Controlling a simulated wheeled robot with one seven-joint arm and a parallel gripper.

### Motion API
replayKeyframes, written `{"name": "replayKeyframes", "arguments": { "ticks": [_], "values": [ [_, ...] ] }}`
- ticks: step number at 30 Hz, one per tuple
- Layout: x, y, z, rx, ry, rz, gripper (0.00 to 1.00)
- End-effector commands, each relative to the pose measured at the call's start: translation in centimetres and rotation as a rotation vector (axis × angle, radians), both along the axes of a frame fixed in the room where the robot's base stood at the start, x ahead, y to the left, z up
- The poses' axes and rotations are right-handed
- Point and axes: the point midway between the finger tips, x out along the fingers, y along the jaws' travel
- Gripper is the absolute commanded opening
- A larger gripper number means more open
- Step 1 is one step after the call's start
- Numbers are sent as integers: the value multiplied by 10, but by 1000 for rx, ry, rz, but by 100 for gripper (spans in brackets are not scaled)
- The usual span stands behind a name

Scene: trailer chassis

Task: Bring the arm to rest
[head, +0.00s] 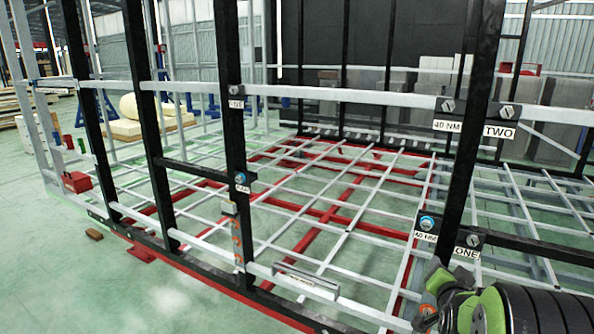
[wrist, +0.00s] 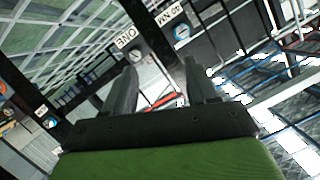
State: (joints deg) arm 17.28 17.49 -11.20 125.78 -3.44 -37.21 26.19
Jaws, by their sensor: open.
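My arm, with green and black parts (head: 490,308), reaches in from the lower right corner of the head view, in front of the frame. In the wrist view my gripper (wrist: 161,78) is open, with its two dark fingers apart and nothing between them. In the head view the same labelled bolts sit on the lower right of the frame, the blue-ringed one (head: 427,222) left of the plain one (head: 473,240).
The trailer frame has black uprights (head: 145,110), grey rails (head: 340,97) and a red lower beam (head: 200,270). Upper labels read 40 NM and TWO (head: 499,132). A red box (head: 77,182) is at the left. Green floor (head: 60,270) is open in front.

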Motion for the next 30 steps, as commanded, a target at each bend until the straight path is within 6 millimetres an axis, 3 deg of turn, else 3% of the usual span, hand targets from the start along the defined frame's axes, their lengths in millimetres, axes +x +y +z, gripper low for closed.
{"name": "replayKeyframes", "arguments": {
  "ticks": [1,5,9,12,15,19,30],
  "values": [
    [-13,31,17,5,63,60,57],
    [-67,108,33,-2,292,240,57],
    [-156,176,34,-58,537,455,57],
    [-223,205,26,-112,694,588,57],
    [-270,219,17,-155,802,675,57],
    [-295,223,10,-175,864,718,57],
    [-295,223,10,-172,867,716,57]
  ]
}}
